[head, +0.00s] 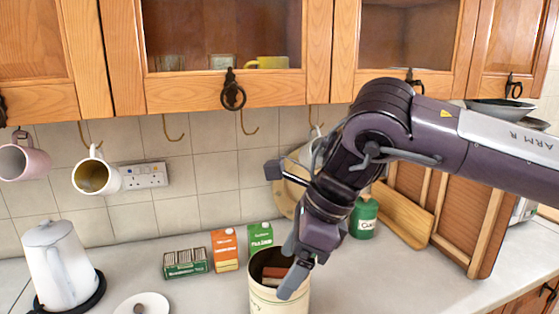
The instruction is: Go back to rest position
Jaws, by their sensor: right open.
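My right arm comes in from the right edge and bends down in the middle of the head view. Its gripper (287,270) is open, with its fingers at the mouth of a cream canister (277,302). One finger overlaps the canister's front in the picture; I cannot tell whether it touches. The canister stands open on the counter with reddish-brown packets (272,272) inside. Nothing shows between the fingers. My left gripper is not in view.
A white kettle (60,262) stands at left, near a white lid (142,304). Small boxes (225,250) stand behind the canister. Mugs (97,176) hang from hooks under wooden cabinets (215,90). A green canister (364,218) and boards (403,216) stand behind my arm. The right counter is clear.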

